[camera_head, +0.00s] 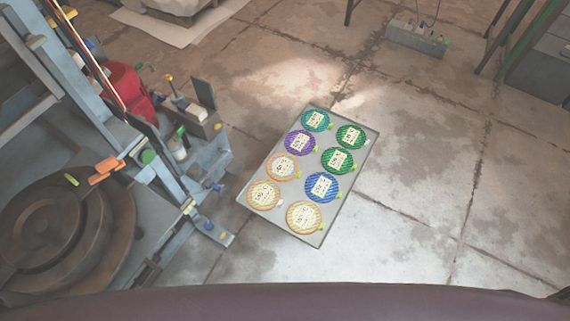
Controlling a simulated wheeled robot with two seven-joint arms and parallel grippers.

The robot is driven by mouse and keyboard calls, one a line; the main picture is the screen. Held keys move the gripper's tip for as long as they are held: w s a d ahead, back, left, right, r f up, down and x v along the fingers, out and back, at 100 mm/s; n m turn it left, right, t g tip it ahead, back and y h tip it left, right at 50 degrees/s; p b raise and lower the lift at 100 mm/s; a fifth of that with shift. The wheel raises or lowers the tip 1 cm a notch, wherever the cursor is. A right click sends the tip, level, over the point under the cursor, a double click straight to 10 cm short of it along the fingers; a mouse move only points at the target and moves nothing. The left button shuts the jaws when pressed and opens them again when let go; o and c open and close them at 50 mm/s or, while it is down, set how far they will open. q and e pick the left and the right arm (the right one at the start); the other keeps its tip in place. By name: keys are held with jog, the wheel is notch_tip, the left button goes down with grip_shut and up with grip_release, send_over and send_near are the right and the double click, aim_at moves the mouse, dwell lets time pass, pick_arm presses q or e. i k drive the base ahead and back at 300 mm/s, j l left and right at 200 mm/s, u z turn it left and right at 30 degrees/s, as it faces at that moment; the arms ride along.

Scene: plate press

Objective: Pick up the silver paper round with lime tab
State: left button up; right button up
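A grey tray (252,211) holds several patterned paper rounds in two columns, each with a pale printed label. A whitish round with an orange rim (282,167) lies in the left column, below a purple round (300,142); it looks the nearest to silver. Two cream rounds with gold patterning (264,194) (304,217) lie at the near end. Small yellow-green tabs show at the edges of several rounds, but they are too small to tell lime for certain. Neither of my grippers is in view.
A teal round (316,120), two green rounds (350,136) (337,160) and a blue round (321,186) share the tray. A press with a dark round plate (60,230) stands at left. Concrete floor (420,180) is clear right of the tray. A dark edge crosses the bottom.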

aim_at(281, 166)
jog(key=u, duration=1.95)
jog(key=z, duration=0.95)
jog(key=l+z, duration=0.2)
jog(key=z, duration=0.25)
jog(key=l+z, duration=0.2)
jog(key=z, duration=0.3)
jog(key=i+l+z, duration=0.1)
jog(key=z, duration=0.35)
jog(key=l, duration=0.1)
